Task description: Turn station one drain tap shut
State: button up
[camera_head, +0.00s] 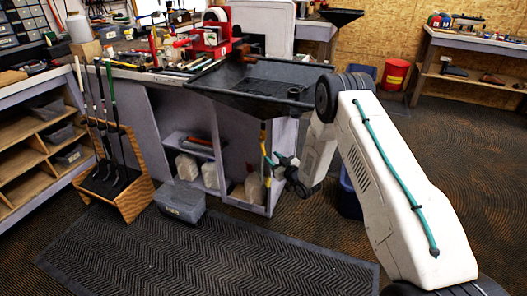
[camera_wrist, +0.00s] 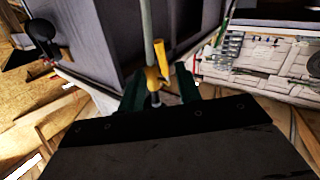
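The station one drain tap (camera_head: 264,140) is a yellow piece on the thin pipe below the black drain tray (camera_head: 235,95), at the bench's front right corner. In the wrist view the yellow tap (camera_wrist: 162,62) stands in front of and between my fingers, with its lever tilted beside a pale upright pipe (camera_wrist: 147,30). My gripper (camera_head: 275,165) is beside the lower part of the pipe in the head view. In the wrist view the dark green fingers of my gripper (camera_wrist: 159,88) are apart, with a gap around the yellow part. Contact is not clear.
A grey bench with open shelves (camera_head: 170,110) stands behind the tap. A wooden rack of golf clubs (camera_head: 130,190) and a grey box (camera_head: 180,202) are on the floor at left. A dark ridged mat (camera_head: 200,255) lies in front. A red bucket (camera_head: 396,73) stands farther back.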

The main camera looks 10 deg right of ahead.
aim_at(264, 151)
jog(key=shift+w+a+f, duration=0.1)
jog(key=shift+w+a, duration=0.2)
jog(key=shift+w, duration=0.15)
jog(key=x, duration=0.6)
jog(key=shift+w+a, duration=0.1)
jog(key=shift+w, duration=0.2)
grip_shut()
